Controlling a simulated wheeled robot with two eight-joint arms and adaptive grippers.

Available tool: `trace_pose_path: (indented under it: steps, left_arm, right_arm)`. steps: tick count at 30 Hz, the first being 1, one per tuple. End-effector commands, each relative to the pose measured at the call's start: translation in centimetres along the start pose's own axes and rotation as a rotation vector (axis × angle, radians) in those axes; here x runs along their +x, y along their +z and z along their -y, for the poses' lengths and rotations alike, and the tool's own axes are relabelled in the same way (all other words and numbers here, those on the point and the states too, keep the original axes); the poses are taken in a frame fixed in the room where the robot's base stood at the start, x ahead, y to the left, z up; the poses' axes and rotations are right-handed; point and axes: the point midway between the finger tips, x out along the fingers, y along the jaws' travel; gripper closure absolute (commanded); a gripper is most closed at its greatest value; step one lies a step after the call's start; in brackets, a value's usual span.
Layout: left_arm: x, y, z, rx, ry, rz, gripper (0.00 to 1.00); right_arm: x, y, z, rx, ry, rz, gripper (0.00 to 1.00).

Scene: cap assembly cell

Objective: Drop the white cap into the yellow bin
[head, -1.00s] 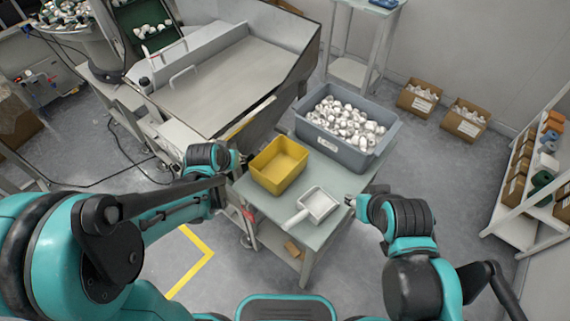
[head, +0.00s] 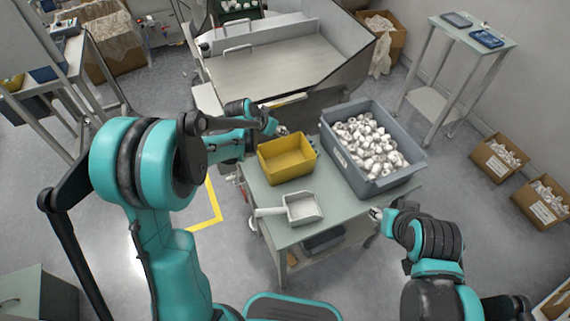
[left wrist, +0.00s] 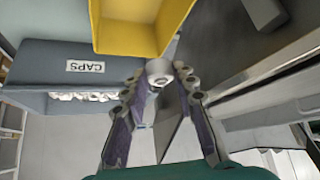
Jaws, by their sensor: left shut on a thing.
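My left gripper (head: 279,130) is at the back edge of the yellow bin (head: 290,173), on the side toward the hopper. In the left wrist view, my left gripper (left wrist: 160,80) is shut on the white cap (left wrist: 158,71), held between its fingertips. The yellow bin (left wrist: 135,47) is just beyond the cap in that view, and the cap appears outside its wall. The bin's visible inside looks empty. My right gripper (head: 376,213) is by the table's right edge, too small to tell open or shut.
A grey crate (head: 372,178) of white caps stands right of the bin on the green table (head: 262,190). A white scoop (head: 303,208) lies in front of the bin. A metal hopper (head: 285,75) rises close behind the left gripper.

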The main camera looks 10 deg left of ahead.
Motion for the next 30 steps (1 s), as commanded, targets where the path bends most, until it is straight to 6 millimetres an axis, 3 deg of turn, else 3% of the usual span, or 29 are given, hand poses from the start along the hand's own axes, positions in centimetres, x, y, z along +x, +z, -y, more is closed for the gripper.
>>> trace_pose_path:
  steps: [7, 17, 18, 20, 21, 30]
  left_arm:
    - [2.6, 2.0, 0.0, 0.0, 0.0, 0.0, 0.8]
    - [2.8, 2.2, 0.0, -0.001, 0.0, 0.0, 0.8]
    - [2.8, 2.2, 0.0, -0.001, 0.0, 0.0, 0.67]
    - [2.8, 2.2, 0.0, -0.001, 0.0, 0.0, 0.52]
    - [2.8, 2.2, 0.0, -0.001, 0.0, 0.0, 0.48]
    - [2.6, 2.2, 0.0, -0.001, 0.0, 0.0, 0.48]
  right_arm:
    - [2.0, 1.4, 0.0, 0.0, 0.0, 0.0, 0.6]
    - [2.1, 1.5, 0.0, 0.0, 0.0, 0.0, 0.6]
    - [2.1, 1.5, 0.0, 0.0, 0.0, 0.0, 0.6]
    - [2.1, 1.5, 0.0, 0.0, 0.0, 0.0, 0.6]
    - [2.1, 1.5, 0.0, 0.0, 0.0, 0.0, 0.6]
    - [2.1, 1.5, 0.0, 0.0, 0.0, 0.0, 0.6]
